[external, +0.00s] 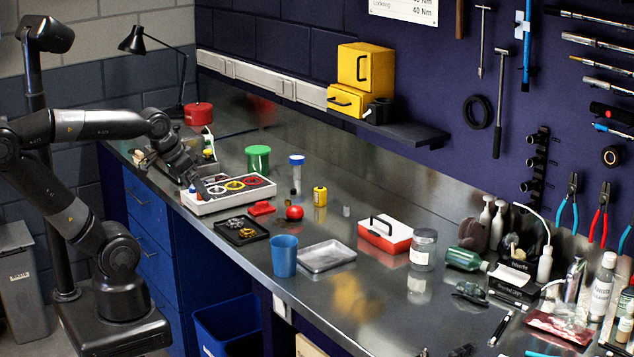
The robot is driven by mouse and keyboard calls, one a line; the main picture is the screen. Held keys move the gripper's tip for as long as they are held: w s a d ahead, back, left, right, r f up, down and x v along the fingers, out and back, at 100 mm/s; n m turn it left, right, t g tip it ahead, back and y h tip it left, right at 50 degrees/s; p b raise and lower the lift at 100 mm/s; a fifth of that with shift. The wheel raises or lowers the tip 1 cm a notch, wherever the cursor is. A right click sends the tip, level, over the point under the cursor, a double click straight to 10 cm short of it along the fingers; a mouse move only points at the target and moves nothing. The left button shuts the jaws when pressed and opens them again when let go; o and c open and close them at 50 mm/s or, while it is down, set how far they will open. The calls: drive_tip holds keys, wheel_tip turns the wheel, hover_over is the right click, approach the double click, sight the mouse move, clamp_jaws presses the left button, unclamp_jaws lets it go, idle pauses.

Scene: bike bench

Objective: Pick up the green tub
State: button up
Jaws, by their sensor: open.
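The green tub (258,159) stands upright on the metal bench top, behind the white sectioned tray. It looks like a short cylinder with a slightly wider top. My gripper (199,186) is open and low over the left end of the white tray (235,203), to the left of the green tub and apart from it. The fingertips are small and dark here, and I cannot tell whether they touch the tray. Nothing shows between them.
The tray holds coloured rings. A blue-capped bottle (296,175), a yellow container (320,196), a red ball (294,212) and a blue cup (284,256) stand to the right. A red pot (198,114) and black lamp (136,40) stand behind. Bench between cup and toolbox (385,236) holds a metal tray (326,256).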

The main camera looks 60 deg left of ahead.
drive_tip(key=w+a+r, duration=0.3)
drive_tip(key=w, duration=0.4)
drive_tip(key=w+a+r, duration=0.2)
drive_tip(key=w, duration=0.4)
drive_tip(key=t, duration=0.1)
approach(257, 149)
wheel_tip(257, 149, down, 2)
drive_tip(key=x, duration=0.5)
drive_tip(key=shift+w+d+f, duration=0.15)
drive_tip(key=shift+w+d, duration=0.05)
drive_tip(key=shift+d, duration=0.15)
drive_tip(key=shift+w+a+r+x, duration=0.1)
drive_tip(key=shift+w+x, duration=0.05)
drive_tip(key=shift+x, duration=0.7)
drive_tip(key=shift+w+a+r+x, duration=0.1)
drive_tip(key=shift+x, duration=0.75)
drive_tip(key=shift+w+a+r+x, duration=0.1)
drive_tip(key=shift+w+x, duration=0.05)
drive_tip(key=shift+x, duration=0.75)
